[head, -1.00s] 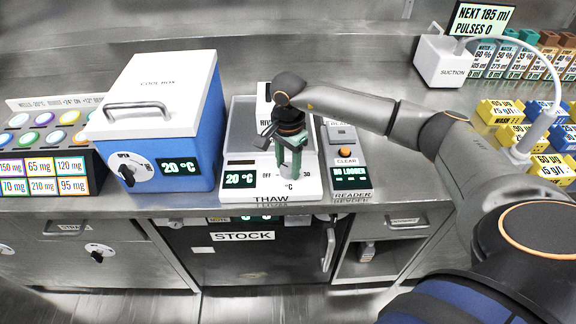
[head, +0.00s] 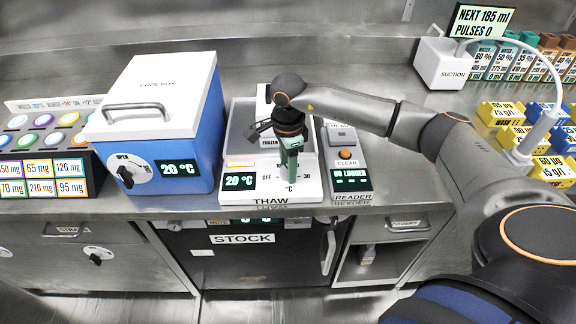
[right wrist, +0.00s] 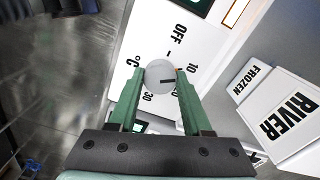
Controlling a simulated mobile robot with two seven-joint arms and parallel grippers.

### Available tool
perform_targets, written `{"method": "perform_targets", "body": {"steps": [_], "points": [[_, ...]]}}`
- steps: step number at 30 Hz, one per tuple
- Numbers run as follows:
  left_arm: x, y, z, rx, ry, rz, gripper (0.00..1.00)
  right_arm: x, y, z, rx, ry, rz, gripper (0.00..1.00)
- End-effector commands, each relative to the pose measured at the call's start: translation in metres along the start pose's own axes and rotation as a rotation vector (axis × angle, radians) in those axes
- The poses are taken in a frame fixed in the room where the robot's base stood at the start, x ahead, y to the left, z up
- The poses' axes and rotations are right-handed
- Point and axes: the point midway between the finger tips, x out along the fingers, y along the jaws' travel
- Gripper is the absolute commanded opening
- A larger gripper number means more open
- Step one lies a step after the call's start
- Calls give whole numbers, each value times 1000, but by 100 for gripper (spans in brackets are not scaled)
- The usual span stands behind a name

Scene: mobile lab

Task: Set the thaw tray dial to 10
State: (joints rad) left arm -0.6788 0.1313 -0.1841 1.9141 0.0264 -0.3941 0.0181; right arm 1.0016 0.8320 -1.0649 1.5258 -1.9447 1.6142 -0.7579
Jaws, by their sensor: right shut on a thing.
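The thaw tray (head: 310,190) is a white unit on the counter with a lit display (head: 240,181) reading 20 °C. Its round grey dial (right wrist: 160,75) sits between the green fingers of my right gripper (right wrist: 160,85), which is shut on it. The dial's dark mark points to the right in the wrist view, towards the 10 side of the printed scale; the exact setting is hard to tell. In the head view my right gripper (head: 290,172) points down and hides the dial. My left gripper is out of view.
The blue cool box (head: 190,115) stands left of the tray. The reader (head: 348,165) stands close on its right. Free counter shows behind the reader.

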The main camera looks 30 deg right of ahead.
Motion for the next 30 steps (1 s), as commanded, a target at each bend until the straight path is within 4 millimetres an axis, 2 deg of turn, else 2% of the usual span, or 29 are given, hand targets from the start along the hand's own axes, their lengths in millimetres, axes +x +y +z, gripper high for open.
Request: {"method": "perform_targets", "body": {"steps": [7,8,15,24,26,30], "points": [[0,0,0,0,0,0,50,-1,-1,-1,1,1,-2,0],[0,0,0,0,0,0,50,-1,-1,-1,0,1,-2,52],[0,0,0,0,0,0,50,0,0,0,0,1,-1,79],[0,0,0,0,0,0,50,-3,0,0,-1,0,-2,79],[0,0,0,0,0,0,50,-8,-1,0,-1,-2,-3,79],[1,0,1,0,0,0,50,-32,-2,0,0,-1,-6,79]]}}
